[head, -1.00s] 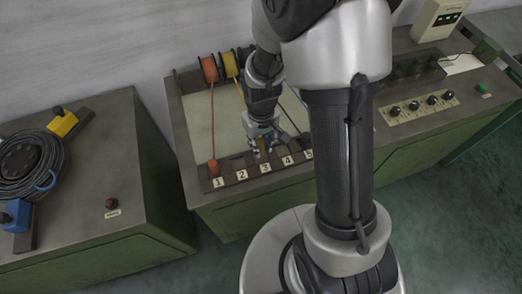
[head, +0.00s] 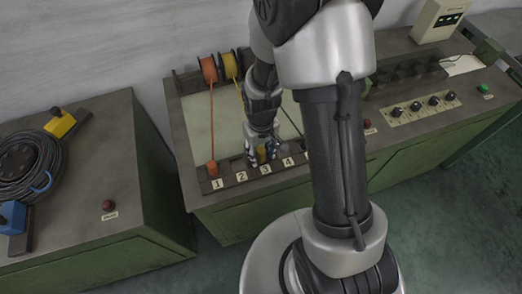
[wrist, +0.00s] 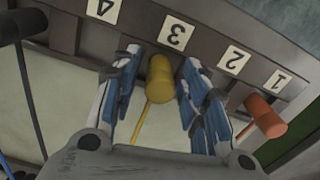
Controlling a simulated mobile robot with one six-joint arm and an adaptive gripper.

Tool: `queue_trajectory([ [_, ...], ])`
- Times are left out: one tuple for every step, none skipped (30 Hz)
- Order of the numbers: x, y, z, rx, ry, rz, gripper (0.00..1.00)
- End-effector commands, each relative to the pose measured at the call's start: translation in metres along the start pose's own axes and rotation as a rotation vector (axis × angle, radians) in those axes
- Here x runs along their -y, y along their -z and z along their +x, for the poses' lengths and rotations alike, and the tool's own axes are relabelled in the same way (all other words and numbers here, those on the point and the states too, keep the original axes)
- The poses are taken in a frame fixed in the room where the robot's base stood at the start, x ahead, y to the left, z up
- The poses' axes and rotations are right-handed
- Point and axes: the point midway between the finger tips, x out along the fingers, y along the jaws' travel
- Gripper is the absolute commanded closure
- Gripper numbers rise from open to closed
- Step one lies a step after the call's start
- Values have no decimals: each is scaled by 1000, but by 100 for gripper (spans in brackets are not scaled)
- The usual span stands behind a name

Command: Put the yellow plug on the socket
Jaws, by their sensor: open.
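The yellow plug (wrist: 159,80) stands by label 3 at the front strip of the machine top, with its yellow cord running back. In the head view the yellow plug (head: 262,157) is partly hidden by my gripper. My gripper (wrist: 157,75) is open, with one blue-padded finger on each side of the plug and gaps showing between them. In the head view my gripper (head: 262,153) is low over the strip. I cannot tell for sure which part is the socket.
An orange plug (wrist: 265,118) stands near label 1, close to one finger; it also shows in the head view (head: 212,168). A black plug (wrist: 22,25) is on the other side. Cord reels (head: 230,66) stand behind. The left bench holds a yellow block (head: 60,124) and coiled cable (head: 28,165).

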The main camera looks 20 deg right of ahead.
Motion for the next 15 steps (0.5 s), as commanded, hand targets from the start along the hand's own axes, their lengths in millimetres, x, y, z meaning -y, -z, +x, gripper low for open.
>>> queue_trajectory([
  [0, 0, 0, 0, 0, 0, 59],
  [0, 0, 0, 0, 0, 0, 59],
  [0, 0, 0, 0, 0, 0, 59],
  [0, 0, 0, 0, 0, 0, 59],
  [0, 0, 0, 0, 0, 0, 59],
  [0, 0, 0, 0, 0, 0, 59],
  [0, 0, -1, 0, 0, 0, 59],
  [0, 0, -2, 0, 0, 0, 59],
  [0, 0, -4, -1, 0, 0, 59],
  [0, 0, -7, -2, 0, 0, 59],
  [0, 1, -11, -3, -1, 0, 59],
  [0, 1, -18, -4, -1, 0, 59],
  [0, 1, -23, -3, -1, 0, 59],
  [0, 1, -29, -5, -1, 0, 59],
  [0, 1, -38, -5, -1, 0, 59],
])
